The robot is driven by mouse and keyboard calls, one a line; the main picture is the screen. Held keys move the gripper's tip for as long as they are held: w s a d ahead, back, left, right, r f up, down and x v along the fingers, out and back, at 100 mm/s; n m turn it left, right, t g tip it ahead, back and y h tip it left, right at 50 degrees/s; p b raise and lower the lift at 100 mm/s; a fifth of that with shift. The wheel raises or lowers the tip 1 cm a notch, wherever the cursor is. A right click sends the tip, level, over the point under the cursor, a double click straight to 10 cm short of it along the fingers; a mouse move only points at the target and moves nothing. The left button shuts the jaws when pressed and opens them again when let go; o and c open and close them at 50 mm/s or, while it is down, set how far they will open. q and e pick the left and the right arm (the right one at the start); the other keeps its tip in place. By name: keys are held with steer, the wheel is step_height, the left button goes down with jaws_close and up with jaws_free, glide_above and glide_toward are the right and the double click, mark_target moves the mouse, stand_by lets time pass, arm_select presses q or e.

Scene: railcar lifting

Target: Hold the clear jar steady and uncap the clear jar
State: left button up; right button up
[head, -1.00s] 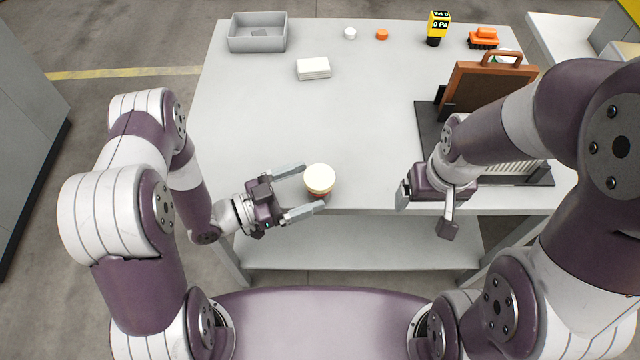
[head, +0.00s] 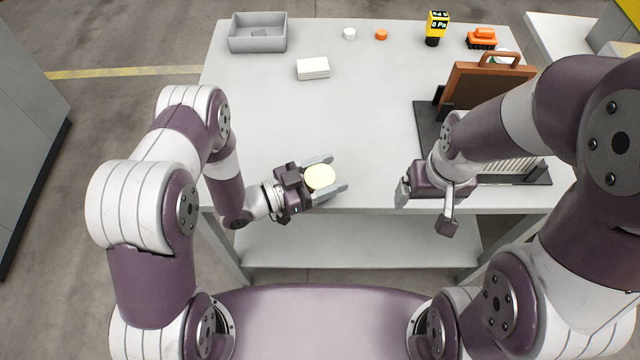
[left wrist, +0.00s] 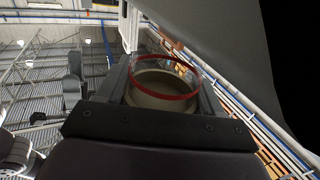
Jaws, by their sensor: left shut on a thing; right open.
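The clear jar's round cream lid (head: 320,177) faces up in the head view, near the front edge of the table. The lid hides most of the jar there. In the left wrist view the jar (left wrist: 163,85) shows clear glass with a red ring and cream colour inside, between the fingers. My left gripper (head: 337,172) is shut on the jar, one finger on each side. My right gripper (head: 426,209) is open and empty, to the right of the jar and apart from it, by the table's front edge.
A grey bin (head: 258,46), a white block (head: 313,68), a white cap (head: 349,33) and an orange cap (head: 381,34) are on the table (head: 370,120). A yellow gauge (head: 437,27) and an orange object (head: 482,38) are at the back right. A brown-handled case (head: 490,80) stands behind my right arm.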

arm_select(q)
step_height(320, 180, up, 4)
steer(key=p, duration=0.4)
steer(key=shift+r, duration=0.1)
steer(key=shift+s+d+r+p, duration=0.4)
steer(key=shift+s+r+p, duration=0.1)
steer(key=shift+r+p, duration=0.1)
steer(key=s+d+r+p, duration=0.3)
steer(key=s+d+p, duration=0.1)
steer(key=s, duration=0.1)
steer(key=s+d+r+p, duration=0.2)
steer(key=s, duration=0.1)
steer(key=shift+d+r, duration=0.3)
steer(key=o, duration=0.5)
steer(key=c, duration=1)
steer(key=shift+f, duration=0.1)
